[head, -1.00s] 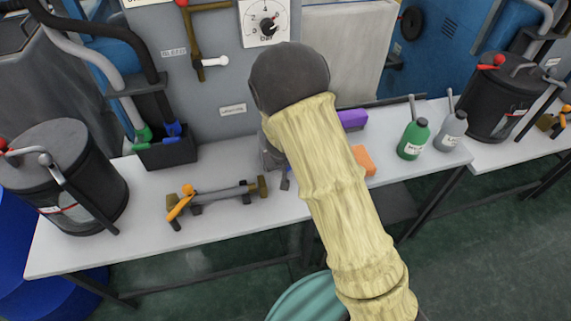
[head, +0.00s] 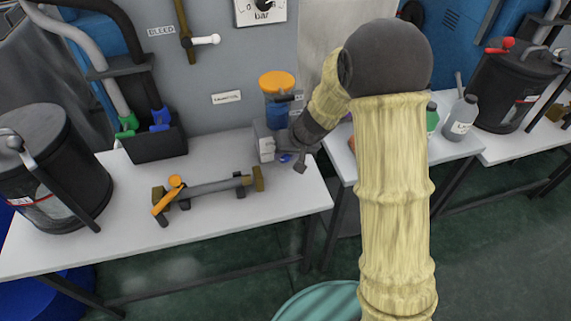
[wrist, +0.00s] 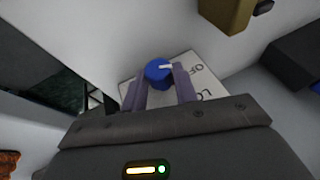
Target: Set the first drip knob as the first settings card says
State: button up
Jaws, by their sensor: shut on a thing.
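In the head view my gripper (head: 284,160) is low at the right end of the left bench, by the orange-capped unit (head: 277,82). I cannot make out a settings card.
A brass-and-grey bar fitting with an orange lever (head: 205,190) lies on the white bench (head: 120,235). A black pot (head: 45,165) and a black hose holder (head: 160,142) stand left. Bottles (head: 461,118) stand on the right bench. The front middle of the left bench is clear.

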jog(key=y+b, duration=0.1)
jog(key=b, duration=0.2)
jog(key=d+f+y+b, duration=0.1)
jog(key=y+b, duration=0.1)
jog(key=b, duration=0.1)
jog(key=shift+w+m+g+b, duration=0.2)
jog(key=shift+m+g+b, duration=0.1)
jog(key=shift+m+b, duration=0.1)
jog(key=y+b, duration=0.1)
jog(key=b, duration=0.1)
jog(key=y+b, duration=0.2)
jog(key=shift+w+d+r+m, duration=0.1)
jog(key=shift+d+r+m, duration=0.05)
jog(key=shift+m, duration=0.25)
jog(key=shift+g, duration=0.3)
jog(key=o, duration=1)
jog(key=shift+c, duration=0.2)
jog(key=shift+a, duration=0.2)
jog(key=p+v, duration=0.4)
jog(key=v, duration=1.2)
jog(key=shift+d+p, duration=0.2)
jog(key=shift+p, duration=0.2)
jog(key=shift+s+d+r, duration=0.25)
jog(key=shift+d+r, duration=0.05)
jog(key=shift+d, duration=0.2)
